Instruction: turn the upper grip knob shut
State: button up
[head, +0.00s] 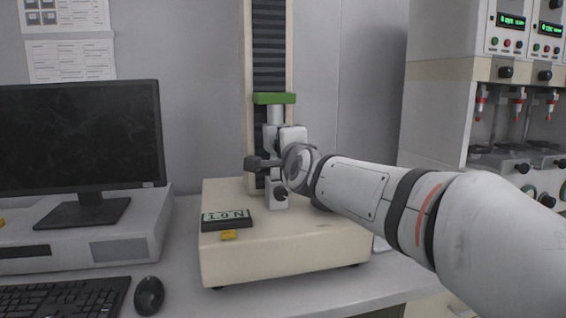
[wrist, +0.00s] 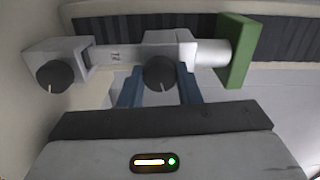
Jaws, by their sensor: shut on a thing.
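The upper grip (head: 270,136) hangs below a green block (head: 274,98) on the testing machine's column; in the wrist view it is the pale grip in the middle. Its black upper grip knob (wrist: 160,73) has a white mark that points down in that view. The blue fingers of my gripper (wrist: 159,78) stand on either side of the knob and are shut on it. In the head view my gripper (head: 278,160) covers this knob. The lower grip (head: 270,190) with its own black knob (wrist: 59,75) is below, apart from my fingers.
The machine's cream base (head: 285,258) stands on the table and carries a small display (head: 226,220) and a yellow button (head: 229,235). A monitor (head: 80,140), keyboard (head: 65,297) and mouse (head: 149,295) are on the left. Lab equipment (head: 440,110) stands on the right.

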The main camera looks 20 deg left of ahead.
jog(key=m+b, duration=0.3)
jog(key=m, duration=0.5)
jog(key=shift+f+m, duration=0.1)
jog(key=shift+m, duration=0.5)
jog(key=o, duration=1)
jog(key=shift+c, duration=0.2)
jog(key=shift+s, duration=0.1)
jog(key=v, duration=0.7)
jog(key=shift+s, duration=0.3)
jog(key=shift+d, duration=0.1)
